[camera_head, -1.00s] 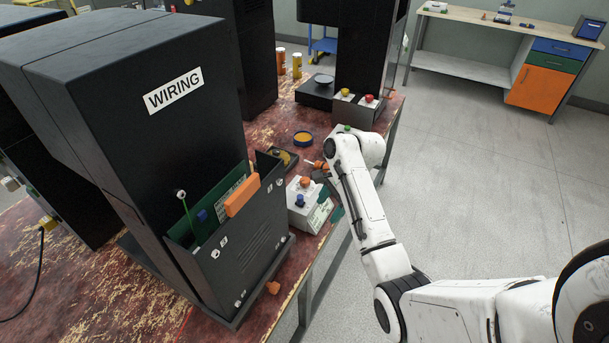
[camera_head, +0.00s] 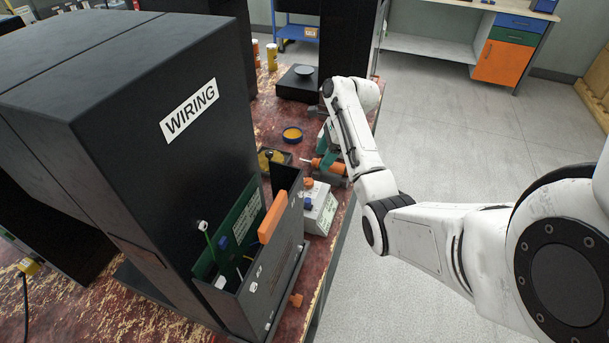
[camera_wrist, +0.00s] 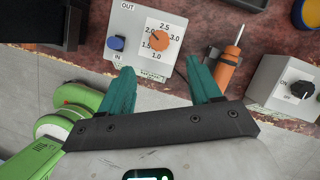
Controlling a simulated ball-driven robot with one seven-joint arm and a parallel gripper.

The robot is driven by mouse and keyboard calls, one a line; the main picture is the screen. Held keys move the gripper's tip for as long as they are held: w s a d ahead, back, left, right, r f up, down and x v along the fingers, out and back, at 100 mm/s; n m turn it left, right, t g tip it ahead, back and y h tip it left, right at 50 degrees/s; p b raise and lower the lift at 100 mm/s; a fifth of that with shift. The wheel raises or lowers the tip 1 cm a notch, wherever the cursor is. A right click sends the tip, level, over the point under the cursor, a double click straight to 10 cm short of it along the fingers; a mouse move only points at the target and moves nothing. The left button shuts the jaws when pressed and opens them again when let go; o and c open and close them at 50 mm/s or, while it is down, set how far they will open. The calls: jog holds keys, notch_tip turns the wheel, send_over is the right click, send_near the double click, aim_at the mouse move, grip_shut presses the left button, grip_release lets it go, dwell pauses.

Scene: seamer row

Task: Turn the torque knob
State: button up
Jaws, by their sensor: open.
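The torque knob (camera_wrist: 159,41) is orange and sits on a white dial marked 1.0 to 3.0, on a pale control box (camera_wrist: 124,25). A blue IN/OUT switch (camera_wrist: 116,43) is beside the dial. In the head view the same box (camera_head: 321,214) stands near the bench's right edge, with an orange knob (camera_head: 308,183) on top. My gripper (camera_wrist: 160,70) is open, its two teal fingers spread and nothing between them. In the wrist view the fingertips are at the box's lower edge, short of the knob. In the head view my arm partly hides the gripper.
Further right is a grey box with a black knob (camera_wrist: 302,89). The tall black WIRING cabinet (camera_head: 120,120) stands left on the worn red bench. Open floor (camera_head: 450,140) lies right.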

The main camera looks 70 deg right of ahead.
aim_at(309, 181)
jog(key=x, duration=1)
jog(key=shift+w+a, duration=0.1)
jog(key=c, duration=1)
